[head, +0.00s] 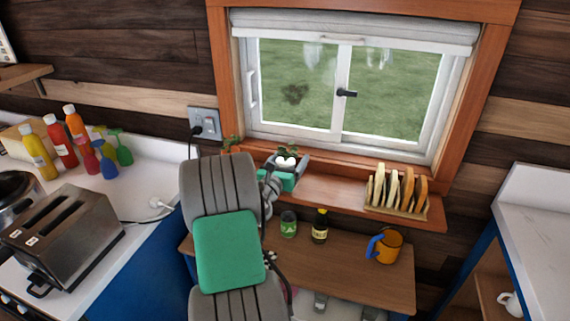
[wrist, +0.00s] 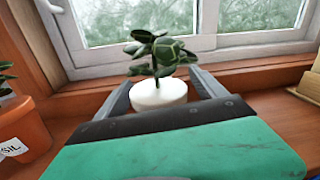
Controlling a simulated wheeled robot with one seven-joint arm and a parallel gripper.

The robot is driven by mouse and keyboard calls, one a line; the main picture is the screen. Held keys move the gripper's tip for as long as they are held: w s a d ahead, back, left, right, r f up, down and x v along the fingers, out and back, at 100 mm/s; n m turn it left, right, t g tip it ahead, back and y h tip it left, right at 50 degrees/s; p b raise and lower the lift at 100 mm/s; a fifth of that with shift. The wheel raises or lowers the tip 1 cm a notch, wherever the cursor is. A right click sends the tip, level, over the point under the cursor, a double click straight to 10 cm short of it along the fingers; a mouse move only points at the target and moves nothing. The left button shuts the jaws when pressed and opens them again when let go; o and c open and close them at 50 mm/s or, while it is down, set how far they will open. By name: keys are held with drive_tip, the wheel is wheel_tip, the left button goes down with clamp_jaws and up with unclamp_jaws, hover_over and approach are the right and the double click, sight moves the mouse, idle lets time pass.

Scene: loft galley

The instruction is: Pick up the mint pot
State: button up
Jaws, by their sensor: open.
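A small white pot (wrist: 158,95) with a dark-leaved plant stands upright on the wooden window ledge; no label shows on it, but I take it as the mint pot. In the head view this white pot (head: 286,163) is small and partly hidden by my gripper. My gripper (wrist: 160,84) is open, its two fingers on either side of the pot. Whether the fingers touch it I cannot tell. The pot's lower part is hidden behind the green gripper body.
An orange pot (wrist: 22,128) with a label ending in "SIL" stands close on the left. A rack of slices (head: 398,190) is right on the ledge. Below, a shelf holds a green can (head: 288,224), a dark bottle (head: 320,228) and an orange mug (head: 388,246). The window is behind.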

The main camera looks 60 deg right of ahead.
drive_tip(key=c, duration=1.6)
drive_tip(key=shift+c, duration=0.6)
drive_tip(key=shift+r, duration=0.2)
